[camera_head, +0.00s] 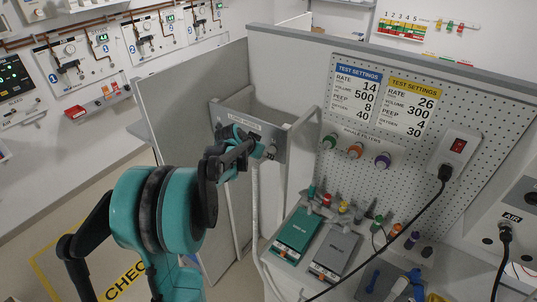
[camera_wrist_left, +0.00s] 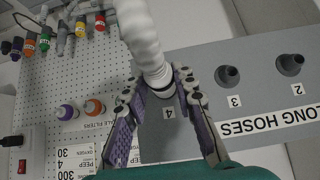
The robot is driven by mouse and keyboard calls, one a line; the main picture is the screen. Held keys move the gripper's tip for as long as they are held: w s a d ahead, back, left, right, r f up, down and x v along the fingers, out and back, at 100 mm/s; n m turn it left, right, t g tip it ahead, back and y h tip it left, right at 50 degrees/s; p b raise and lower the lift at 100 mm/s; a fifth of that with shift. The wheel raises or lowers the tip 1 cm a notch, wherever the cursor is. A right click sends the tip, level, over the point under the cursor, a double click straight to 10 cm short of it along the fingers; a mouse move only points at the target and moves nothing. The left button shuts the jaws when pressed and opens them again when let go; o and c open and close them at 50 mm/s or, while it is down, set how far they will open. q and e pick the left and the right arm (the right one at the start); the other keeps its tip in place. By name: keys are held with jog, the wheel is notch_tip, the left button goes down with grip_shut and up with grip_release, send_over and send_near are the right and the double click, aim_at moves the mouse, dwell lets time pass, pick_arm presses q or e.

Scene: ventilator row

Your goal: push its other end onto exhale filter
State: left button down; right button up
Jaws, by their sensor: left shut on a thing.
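A white corrugated hose (camera_wrist_left: 146,38) ends between my left gripper's purple-padded fingers (camera_wrist_left: 160,86), which are shut on its end. That end is at place 4 of the grey LONG HOSES holder (camera_wrist_left: 258,75); I cannot tell if it still sits on its peg. In the head view my left gripper (camera_head: 262,149) is at the holder, and the hose (camera_head: 256,205) hangs down from it. The exhale filters are on the pegboard: green (camera_head: 330,142), orange (camera_head: 355,150) and purple (camera_head: 382,160). Orange (camera_wrist_left: 94,106) and purple (camera_wrist_left: 68,112) also show in the wrist view. My right gripper is out of view.
A teal ventilator (camera_head: 298,232) and a grey one (camera_head: 336,249) stand below the filters, with coloured connectors behind them. A black cable (camera_head: 400,228) crosses in front of the pegboard (camera_head: 345,185). A grey partition (camera_head: 190,110) stands left of the holder.

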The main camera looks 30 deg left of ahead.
pick_arm(q)
jog(key=shift+s, duration=0.15)
jog(key=shift+s+a, duration=0.2)
jog(key=shift+s, duration=2.3)
